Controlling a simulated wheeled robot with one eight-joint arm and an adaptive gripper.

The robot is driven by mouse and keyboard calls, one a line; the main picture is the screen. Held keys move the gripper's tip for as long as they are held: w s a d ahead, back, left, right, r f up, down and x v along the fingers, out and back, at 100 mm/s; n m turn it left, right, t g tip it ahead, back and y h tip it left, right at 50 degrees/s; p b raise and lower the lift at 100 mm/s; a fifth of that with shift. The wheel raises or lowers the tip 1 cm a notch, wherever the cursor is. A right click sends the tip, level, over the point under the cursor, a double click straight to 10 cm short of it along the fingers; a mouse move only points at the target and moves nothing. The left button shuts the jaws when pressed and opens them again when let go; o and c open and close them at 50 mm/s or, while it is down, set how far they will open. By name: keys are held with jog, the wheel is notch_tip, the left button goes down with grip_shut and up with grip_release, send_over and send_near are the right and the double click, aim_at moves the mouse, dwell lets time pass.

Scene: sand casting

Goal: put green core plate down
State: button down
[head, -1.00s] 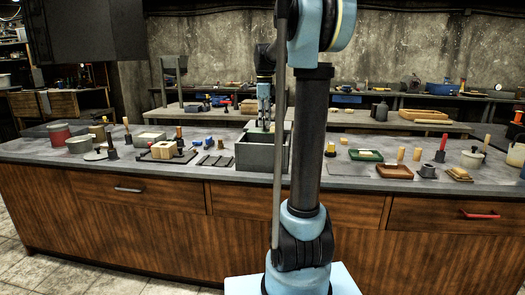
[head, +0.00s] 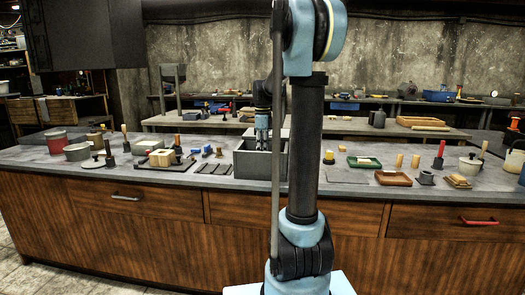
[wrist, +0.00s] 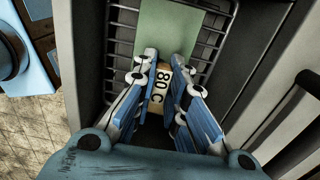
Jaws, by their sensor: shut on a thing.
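The green core plate (wrist: 165,33) shows in the wrist view between wire racks inside a grey open-topped box (wrist: 100,60). My gripper (wrist: 160,88) is shut on the plate, with its fingers on either side of a tan part marked "80 C" (wrist: 160,92). In the head view my gripper (head: 263,135) points down into the grey box (head: 258,170) on the counter. The plate is hidden by the box there. I cannot tell whether the plate touches the rack.
Dark flat plates (head: 213,168) lie left of the box, beside a tan block (head: 160,158). To the right are a green tray (head: 363,162) and a brown tray (head: 393,178). A grey slab (head: 347,176) lies nearer the box. The box walls stand close around my gripper.

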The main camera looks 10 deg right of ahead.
jog(key=shift+f, duration=0.1)
jog(key=c, duration=1.6)
grip_release()
jog(key=shift+c, duration=0.2)
notch_tip(320, 180, up, 12)
jog(key=s+f+n, duration=0.1)
jog(key=s, duration=0.2)
jog(key=s+f+n, duration=0.1)
jog(key=s+n, duration=0.1)
jog(key=s+f+n, duration=0.1)
jog(key=s, duration=0.2)
jog(key=shift+s+n, duration=0.3)
jog(key=shift+s, duration=0.05)
jog(key=s+f+n+t, duration=0.2)
jog(key=s+f+n, duration=1.5)
jog(key=s+f, duration=0.7)
jog(key=shift+s, duration=1.1)
